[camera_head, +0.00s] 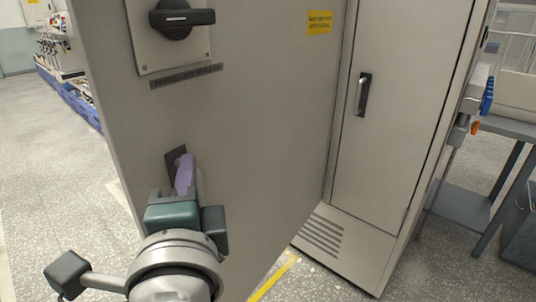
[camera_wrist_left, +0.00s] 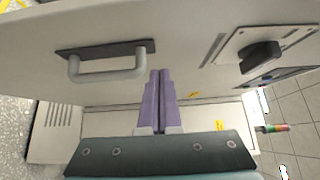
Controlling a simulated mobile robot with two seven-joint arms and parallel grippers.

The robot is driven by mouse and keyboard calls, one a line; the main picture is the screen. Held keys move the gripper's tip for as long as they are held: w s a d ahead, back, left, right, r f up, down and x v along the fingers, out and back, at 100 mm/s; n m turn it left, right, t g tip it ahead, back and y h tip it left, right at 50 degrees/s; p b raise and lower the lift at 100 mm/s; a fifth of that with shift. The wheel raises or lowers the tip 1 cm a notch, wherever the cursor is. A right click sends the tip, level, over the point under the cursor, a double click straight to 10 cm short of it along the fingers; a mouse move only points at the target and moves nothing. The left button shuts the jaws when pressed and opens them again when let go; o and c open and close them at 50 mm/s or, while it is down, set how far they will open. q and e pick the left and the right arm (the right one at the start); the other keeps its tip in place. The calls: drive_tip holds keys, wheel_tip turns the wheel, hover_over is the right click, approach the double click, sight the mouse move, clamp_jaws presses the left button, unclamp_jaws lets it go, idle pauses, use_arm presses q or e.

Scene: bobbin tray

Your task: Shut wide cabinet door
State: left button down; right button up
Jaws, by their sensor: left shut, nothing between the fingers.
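The wide cabinet door (camera_head: 262,125) stands swung open, a large grey panel filling the middle of the head view. It has a black rotary switch (camera_head: 180,18) near the top. Its grey bar handle (camera_wrist_left: 108,72) sits on a dark plate, clear in the left wrist view; in the head view my gripper mostly hides it. My left gripper (camera_head: 184,172) is shut and empty, its purple fingers (camera_wrist_left: 158,90) together beside the handle, not around it. Whether the fingertips touch the door I cannot tell. My right gripper is not in view.
The cabinet's narrow door (camera_head: 395,110) is closed, with its own handle (camera_head: 363,94). A vented plinth (camera_head: 345,240) is below. A metal table (camera_head: 465,205) stands at the right. Speckled floor (camera_head: 45,150) is open at the left, and yellow tape (camera_head: 272,278) runs near the door's foot.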

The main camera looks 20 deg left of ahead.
sight(171, 147)
use_arm(q)
drive_tip(key=shift+w+a+p, duration=0.2)
drive_tip(key=shift+a, duration=0.5)
drive_tip(key=shift+w+a+p, duration=0.25)
drive_tip(key=shift+a, duration=0.45)
drive_tip(key=shift+w+a+p, duration=0.2)
drive_tip(key=shift+a, duration=0.5)
